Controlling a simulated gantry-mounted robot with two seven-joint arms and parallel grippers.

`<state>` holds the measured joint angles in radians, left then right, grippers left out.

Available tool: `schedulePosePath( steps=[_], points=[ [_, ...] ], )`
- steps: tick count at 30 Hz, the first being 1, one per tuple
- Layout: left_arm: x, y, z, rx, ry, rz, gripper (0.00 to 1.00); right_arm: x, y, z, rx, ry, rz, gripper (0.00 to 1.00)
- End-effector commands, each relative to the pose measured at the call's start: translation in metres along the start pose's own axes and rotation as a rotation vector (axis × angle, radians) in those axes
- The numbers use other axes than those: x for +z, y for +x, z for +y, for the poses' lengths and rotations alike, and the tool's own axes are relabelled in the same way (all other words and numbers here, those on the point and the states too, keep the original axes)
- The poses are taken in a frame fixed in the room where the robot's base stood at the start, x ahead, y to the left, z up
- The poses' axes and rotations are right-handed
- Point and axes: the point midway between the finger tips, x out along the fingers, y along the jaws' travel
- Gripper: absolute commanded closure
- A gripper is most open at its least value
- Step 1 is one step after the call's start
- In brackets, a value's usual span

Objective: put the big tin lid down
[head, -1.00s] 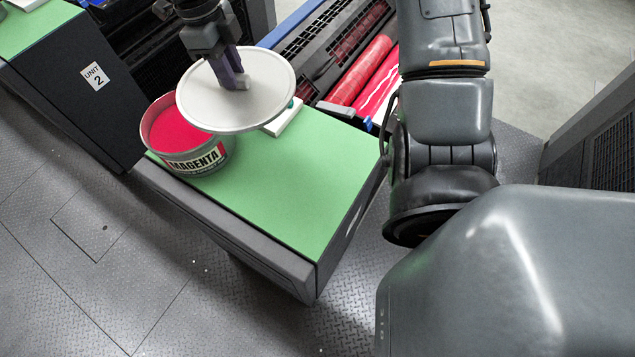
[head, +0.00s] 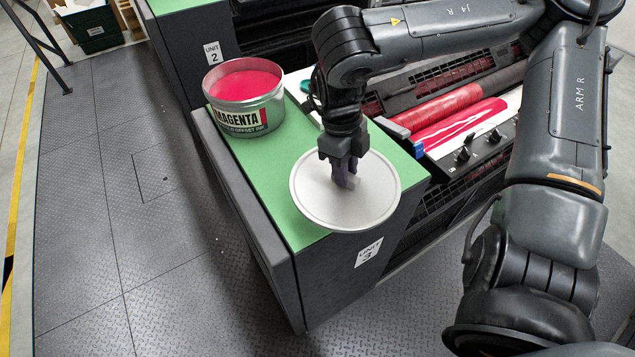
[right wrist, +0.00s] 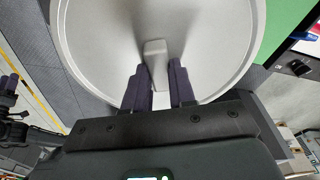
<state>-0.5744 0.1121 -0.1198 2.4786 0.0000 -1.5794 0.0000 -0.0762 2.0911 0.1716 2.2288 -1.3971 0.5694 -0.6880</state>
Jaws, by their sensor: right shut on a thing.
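The big tin lid (head: 325,198) is a round, pale grey disc with a raised rim and a small block grip at its centre. My right gripper (head: 345,184) is shut on that grip (right wrist: 155,62) from above. In the head view the lid covers the near end of the green cabinet top (head: 286,188) and reaches past its edge at the front. I cannot tell whether it touches the top. The open magenta tin (head: 240,120), full of pink ink, stands at the far left of the top. My left gripper is not in the head view.
The ink unit's rollers (head: 455,108) and a row of black knobs (head: 480,143) lie right of the cabinet top. A blue-handled item (head: 392,128) lies beside the top. Green surface is free between tin and lid. Metal floor lies left.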

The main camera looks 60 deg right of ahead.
Motion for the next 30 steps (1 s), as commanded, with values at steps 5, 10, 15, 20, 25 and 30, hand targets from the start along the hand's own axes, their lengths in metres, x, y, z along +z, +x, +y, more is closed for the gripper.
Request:
schedulePosePath(
  steps=[5,10,15,20,25,30],
  points=[
    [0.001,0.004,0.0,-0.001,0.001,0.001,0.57,0.025,0.013,-0.009,-0.003,0.003,0.006,1.0],
    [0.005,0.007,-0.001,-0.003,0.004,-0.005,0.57,0.059,0.029,-0.019,-0.004,0.004,0.005,1.0],
    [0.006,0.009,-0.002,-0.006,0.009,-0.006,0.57,0.089,0.041,-0.029,-0.004,0.002,0.004,1.0],
    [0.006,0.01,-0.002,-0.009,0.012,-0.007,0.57,0.107,0.048,-0.034,-0.003,0.0,0.002,1.0],
    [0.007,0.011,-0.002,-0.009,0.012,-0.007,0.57,0.114,0.051,-0.036,-0.002,-0.001,0.001,1.0],
    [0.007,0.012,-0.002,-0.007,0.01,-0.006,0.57,0.115,0.061,-0.036,0.0,-0.001,0.003,1.0]
  ],
)
